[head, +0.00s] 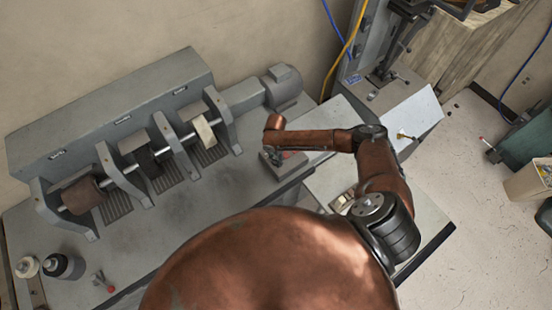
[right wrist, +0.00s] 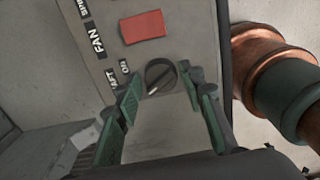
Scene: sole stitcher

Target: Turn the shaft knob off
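The shaft knob (right wrist: 160,75) is a round dark knob on a grey control panel (right wrist: 165,125) in the right wrist view. A white mark shows at its lower-left edge. Labels beside it read "ON" and, partly hidden by a finger, what looks like "SHAFT". My right gripper (right wrist: 161,80) is open, with one green finger on each side of the knob. I cannot tell if the fingers touch it. In the head view my right gripper (head: 275,155) is small and mostly hidden by my arm, at the control box (head: 295,170). The knob is hidden there. My left gripper is out of view.
A red rectangular button (right wrist: 143,27) sits above the knob, near the "FAN" label. The grey machine (head: 110,115) with shaft, rollers and motor (head: 283,87) stands left of the control box. Two bottles (head: 64,266) stand on the bench at lower left.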

